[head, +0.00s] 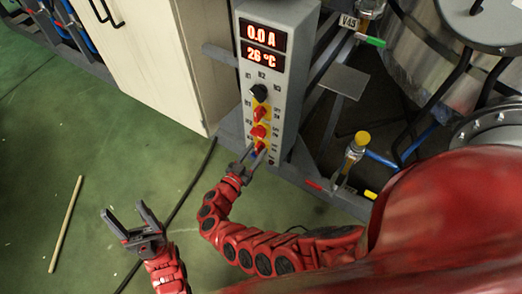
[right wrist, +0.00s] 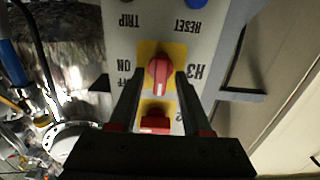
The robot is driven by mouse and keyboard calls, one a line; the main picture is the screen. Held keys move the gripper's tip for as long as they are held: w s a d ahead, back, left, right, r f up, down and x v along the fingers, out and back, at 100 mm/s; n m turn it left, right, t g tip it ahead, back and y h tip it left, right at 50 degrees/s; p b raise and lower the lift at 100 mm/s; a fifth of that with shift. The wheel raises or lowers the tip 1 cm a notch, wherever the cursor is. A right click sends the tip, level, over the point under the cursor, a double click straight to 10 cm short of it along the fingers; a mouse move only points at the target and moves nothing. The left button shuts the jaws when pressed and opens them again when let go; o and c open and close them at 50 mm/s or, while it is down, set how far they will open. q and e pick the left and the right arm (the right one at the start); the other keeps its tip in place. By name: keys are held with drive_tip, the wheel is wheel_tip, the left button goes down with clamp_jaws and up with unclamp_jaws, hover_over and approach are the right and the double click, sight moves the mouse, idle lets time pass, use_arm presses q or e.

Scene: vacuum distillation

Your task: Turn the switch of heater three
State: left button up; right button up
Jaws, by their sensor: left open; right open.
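The heater three switch is a red knob (right wrist: 160,73) on a yellow plate, with an upside-down H3 label beside it in the right wrist view. ON and OFF marks stand to its left there. In the head view it is the lowest red knob (head: 260,146) on the grey control box (head: 283,75). My right gripper (head: 257,152) is open, its two fingers (right wrist: 159,82) pointing at the panel on either side of this knob. Contact cannot be told. My left gripper (head: 130,222) is open and empty above the floor.
Another red knob (right wrist: 155,123) sits beside H3. A black knob (head: 259,91) is higher on the box, below red displays reading 0.0 A and 26 °C. A beige cabinet (head: 150,60) stands left. A stick (head: 67,223) lies on green floor. Pipes and valves crowd the right.

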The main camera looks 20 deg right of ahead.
clamp_jaws()
idle(0.3)
